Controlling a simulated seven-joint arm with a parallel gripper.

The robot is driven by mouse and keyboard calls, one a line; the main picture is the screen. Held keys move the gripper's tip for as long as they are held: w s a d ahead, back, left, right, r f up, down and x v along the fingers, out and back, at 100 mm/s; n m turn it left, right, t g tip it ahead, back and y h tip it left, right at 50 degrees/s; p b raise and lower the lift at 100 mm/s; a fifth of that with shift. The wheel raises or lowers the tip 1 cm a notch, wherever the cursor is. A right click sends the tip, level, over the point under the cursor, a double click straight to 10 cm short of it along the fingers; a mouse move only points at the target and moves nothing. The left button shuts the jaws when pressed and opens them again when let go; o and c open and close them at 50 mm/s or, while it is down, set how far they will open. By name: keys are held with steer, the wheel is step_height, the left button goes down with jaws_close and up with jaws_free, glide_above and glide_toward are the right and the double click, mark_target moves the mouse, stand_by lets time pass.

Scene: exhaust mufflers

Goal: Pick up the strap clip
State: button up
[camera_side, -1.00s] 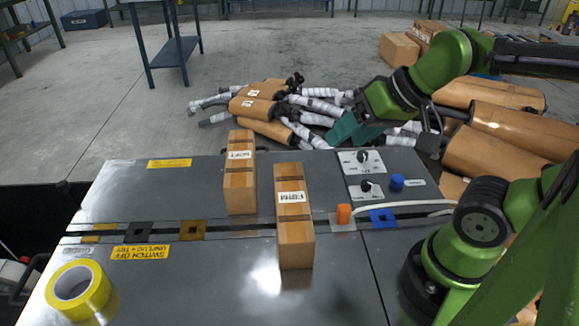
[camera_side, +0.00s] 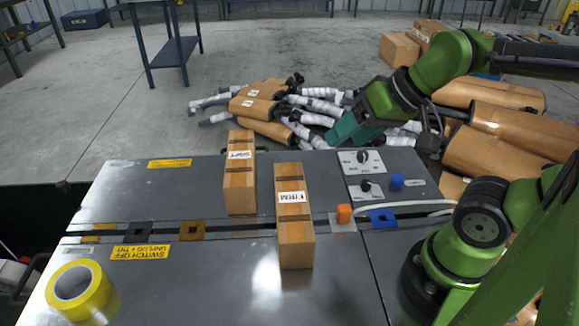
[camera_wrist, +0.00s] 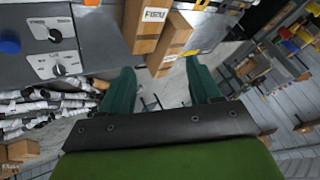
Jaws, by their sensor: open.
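I cannot tell for sure which part is the strap clip. A small orange piece (camera_side: 343,214) stands on a pale plate at the slot of the grey bench. A blue piece (camera_side: 396,181) sits behind it to the right. My gripper (camera_side: 344,130) has teal fingers and hangs beyond the bench's far edge, near the muffler pile, apart from both pieces. In the wrist view my gripper (camera_wrist: 160,88) is open and empty. The blue piece (camera_wrist: 9,42) shows at that view's left edge.
Two tall cardboard boxes, SOFT (camera_side: 239,180) and FIRM (camera_side: 294,225), stand mid-bench. A knob panel (camera_side: 363,162) is at the back right. A yellow tape roll (camera_side: 78,290) lies front left. Wrapped mufflers (camera_side: 265,110) are piled behind the bench.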

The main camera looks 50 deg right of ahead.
steer(key=shift+c, duration=0.5)
